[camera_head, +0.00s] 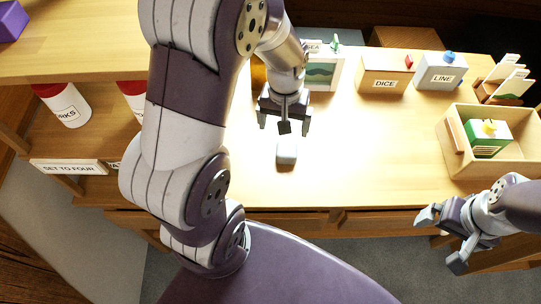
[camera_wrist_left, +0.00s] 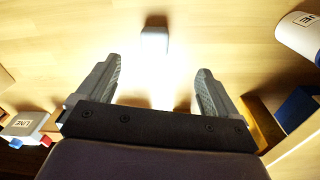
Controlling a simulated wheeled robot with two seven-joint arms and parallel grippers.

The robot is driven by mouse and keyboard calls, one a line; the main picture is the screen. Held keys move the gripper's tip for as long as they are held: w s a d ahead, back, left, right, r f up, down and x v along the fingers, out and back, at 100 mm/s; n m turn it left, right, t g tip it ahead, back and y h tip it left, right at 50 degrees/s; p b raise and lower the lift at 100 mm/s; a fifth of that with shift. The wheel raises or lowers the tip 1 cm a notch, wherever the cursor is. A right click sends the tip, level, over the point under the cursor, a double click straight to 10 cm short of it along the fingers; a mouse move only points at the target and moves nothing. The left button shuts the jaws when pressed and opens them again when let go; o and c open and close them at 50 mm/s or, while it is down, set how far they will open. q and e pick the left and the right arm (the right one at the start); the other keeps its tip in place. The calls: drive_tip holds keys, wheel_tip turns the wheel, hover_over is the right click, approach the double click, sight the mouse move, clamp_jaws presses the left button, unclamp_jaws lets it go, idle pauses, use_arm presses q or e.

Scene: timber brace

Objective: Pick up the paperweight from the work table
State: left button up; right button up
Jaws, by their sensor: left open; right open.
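The paperweight (camera_head: 287,151) looks like a small grey block, lying on the pale work table (camera_head: 360,140) near the middle of the head view. It also shows in the left wrist view (camera_wrist_left: 154,40), beyond the fingertips and roughly centred between them. My left gripper (camera_head: 284,121) is open and empty, above and just behind the paperweight in the head view. Its two fingers stand wide apart in the left wrist view (camera_wrist_left: 157,68). My right gripper (camera_head: 443,240) is open and empty at the lower right, by the table's front edge.
A wooden tray (camera_head: 457,152) holding a green box is at right. Bottles (camera_head: 64,106) stand on a left shelf. Table around the paperweight is clear.

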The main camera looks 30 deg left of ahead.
use_arm(q)
drive_tip(key=n+b, duration=0.2)
approach(287, 149)
drive_tip(key=shift+w+d+f+g+p, duration=0.3)
drive_tip(key=shift+w+d+f+g, duration=0.15)
drive_tip(key=shift+f, duration=0.25)
drive_tip(key=f, duration=0.2)
drive_tip(key=a+f, duration=0.1)
drive_tip(key=shift+s+f, duration=0.1)
drive_tip(key=shift+s, duration=0.3)
wheel_tip(287, 149, down, 6)
drive_tip(key=shift+w+d+f, duration=0.15)
drive_tip(key=shift+d, duration=0.05)
drive_tip(key=shift+a+f, duration=0.1)
drive_tip(key=shift+f, duration=0.1)
drive_tip(key=c, duration=0.5)
drive_tip(key=shift+w+r, duration=0.1)
drive_tip(key=c, duration=0.8)
use_arm(e)
drive_tip(key=f, duration=0.1)
drive_tip(key=d+f, duration=0.1)
drive_tip(key=f, duration=0.1)
drive_tip(key=d+f, duration=0.1)
drive_tip(key=shift+w+d+f, duration=0.15)
drive_tip(key=shift+w, duration=0.15)
use_arm(q)
drive_tip(key=shift+r, duration=0.1)
